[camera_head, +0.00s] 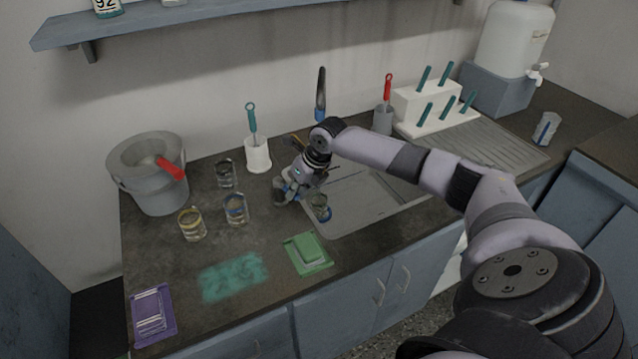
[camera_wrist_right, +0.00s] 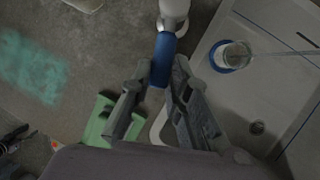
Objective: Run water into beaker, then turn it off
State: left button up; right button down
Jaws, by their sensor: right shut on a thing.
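My right gripper (camera_head: 285,190) is at the left edge of the sink (camera_head: 365,205). In the right wrist view its fingers (camera_wrist_right: 160,80) are closed on a blue handle (camera_wrist_right: 164,50) joined to a pale fitting (camera_wrist_right: 174,10). In the head view the gripper hides most of this handle. A clear beaker with a blue band (camera_head: 320,207) stands in the sink, just right of the gripper. It also shows in the right wrist view (camera_wrist_right: 235,56), with a thin pale streak meeting it from the right. I cannot tell whether this streak is water.
Several beakers, including a yellow-banded one (camera_head: 192,224), stand left of the sink near a grey bucket (camera_head: 150,190). A white brush cup (camera_head: 257,155) stands behind. A white rack (camera_head: 435,108) stands at the right.

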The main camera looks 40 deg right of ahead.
jog(key=shift+r, duration=0.1)
jog(key=shift+a+r+m+p, duration=0.25)
jog(key=shift+a+m+p, duration=0.1)
jog(key=shift+p, duration=0.5)
jog(key=shift+a+f+m+h+p, duration=0.15)
jog(key=shift+a+m+h+p, duration=0.15)
jog(key=shift+m+p, duration=0.2)
jog(key=shift+w+a+f+m+h+p, duration=0.15)
jog(key=shift+a+m+h+p, duration=0.35)
jog(key=shift+m+p, duration=0.5)
jog(key=shift+a, duration=0.1)
